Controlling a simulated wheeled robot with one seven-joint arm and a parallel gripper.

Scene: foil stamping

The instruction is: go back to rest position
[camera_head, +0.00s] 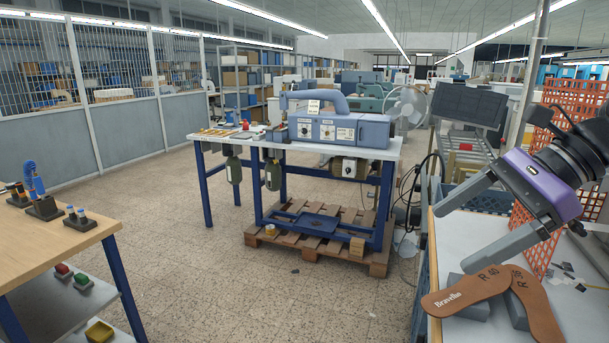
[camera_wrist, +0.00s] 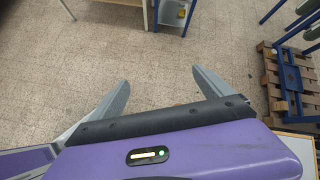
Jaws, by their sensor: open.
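My gripper (camera_head: 453,238) is at the right of the head view, with a purple body and two grey fingers pointing left and down. The fingers are spread apart with nothing between them. In the wrist view my gripper (camera_wrist: 160,78) is also open and empty, over the tiled floor. Below it in the head view, a brown insole (camera_head: 465,291) with white lettering and an "R" mark rests on grey blocks. A second brown insole (camera_head: 540,308) lies beside it, partly overlapping. The gripper appears apart from both.
The insoles are on a light table (camera_head: 582,318) by an orange mesh crate (camera_head: 539,247). A blue stamping machine (camera_head: 340,128) stands on a bench in the middle, above a wooden pallet (camera_head: 316,248). A wooden table (camera_head: 60,238) is at left. Floor between is clear.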

